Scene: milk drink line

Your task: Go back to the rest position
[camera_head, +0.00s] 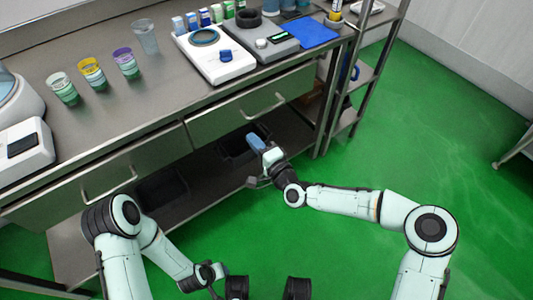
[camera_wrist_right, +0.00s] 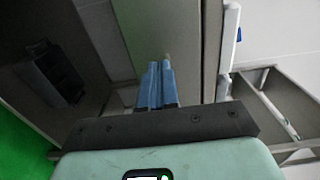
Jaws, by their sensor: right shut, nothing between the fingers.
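My right gripper (camera_head: 254,141) is in front of the steel bench, just below the drawer fronts and near the dark bin on the lower shelf. Its blue fingers also show in the right wrist view (camera_wrist_right: 158,82), lying together with nothing between them. My left arm comes in from the lower left and is bent. Its wrist (camera_head: 205,273) is low in the head view, and the left fingers are not clearly visible.
The steel bench (camera_head: 103,106) carries several striped cups (camera_head: 62,88), a white device with a dark ring (camera_head: 214,55) and a blue mat (camera_head: 312,32). Drawers (camera_head: 255,105) and a lower shelf with dark bins (camera_head: 238,147) face me. Green floor (camera_head: 430,150) lies clear at right.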

